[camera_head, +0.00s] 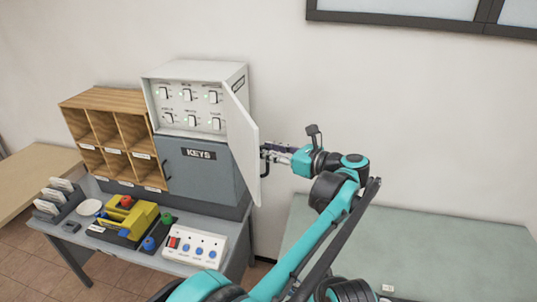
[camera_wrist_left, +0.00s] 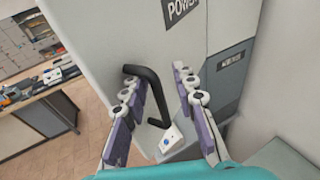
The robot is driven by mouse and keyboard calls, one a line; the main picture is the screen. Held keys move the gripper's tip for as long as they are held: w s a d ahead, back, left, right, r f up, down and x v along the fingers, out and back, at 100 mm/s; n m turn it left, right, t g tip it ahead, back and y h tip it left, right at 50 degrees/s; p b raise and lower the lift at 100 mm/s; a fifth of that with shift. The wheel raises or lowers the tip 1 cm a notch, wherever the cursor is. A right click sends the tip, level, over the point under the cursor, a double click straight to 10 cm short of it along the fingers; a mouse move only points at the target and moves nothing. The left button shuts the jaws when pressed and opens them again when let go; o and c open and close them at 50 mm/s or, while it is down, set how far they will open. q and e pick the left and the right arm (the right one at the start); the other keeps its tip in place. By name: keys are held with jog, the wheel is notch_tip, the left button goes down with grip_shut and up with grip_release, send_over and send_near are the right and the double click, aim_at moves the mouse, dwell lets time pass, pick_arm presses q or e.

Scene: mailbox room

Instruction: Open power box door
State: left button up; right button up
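The power box (camera_head: 178,113) is a white cabinet with several switches showing inside. Its white door (camera_head: 241,140) stands swung open toward the right, with the "POWER" label showing in the wrist view. A black bar handle (camera_head: 264,166) is on the door's outer face; it also shows in the wrist view (camera_wrist_left: 154,88). My left gripper (camera_head: 272,153) is at the door's outer side by the handle. In the wrist view its fingers (camera_wrist_left: 156,80) are apart, with the handle between them, nearer the left finger; contact cannot be told. My right gripper is not in view.
A grey "KEYS" cabinet (camera_head: 203,172) is below the power box, beside wooden pigeonholes (camera_head: 113,134). The desk holds a yellow device (camera_head: 138,220) and a white button panel (camera_head: 195,246). A pale green table (camera_head: 430,245) is at right.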

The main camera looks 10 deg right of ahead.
pick_arm(q)
notch_tip(320, 180, up, 7)
jog(key=t+y, duration=0.1)
jog(key=shift+w+a+r+t, duration=0.15)
jog(key=shift+w+a+t, duration=0.1)
jog(key=shift+a+t, duration=0.05)
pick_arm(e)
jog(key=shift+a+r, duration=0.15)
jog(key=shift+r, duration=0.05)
pick_arm(q)
jog(key=f, duration=0.2)
jog(key=f+g+h, duration=0.1)
jog(key=f, duration=0.1)
jog(key=f+g, duration=0.1)
jog(key=f, duration=0.1)
jog(key=shift+s+d+f, duration=0.2)
jog(key=shift+s, duration=0.15)
jog(key=shift+s+r, duration=0.1)
jog(key=shift+s, duration=0.05)
jog(key=d+p, duration=0.4)
jog(key=d, duration=0.4)
jog(key=shift+s+d+f, duration=0.2)
jog(key=shift+s+d, duration=0.2)
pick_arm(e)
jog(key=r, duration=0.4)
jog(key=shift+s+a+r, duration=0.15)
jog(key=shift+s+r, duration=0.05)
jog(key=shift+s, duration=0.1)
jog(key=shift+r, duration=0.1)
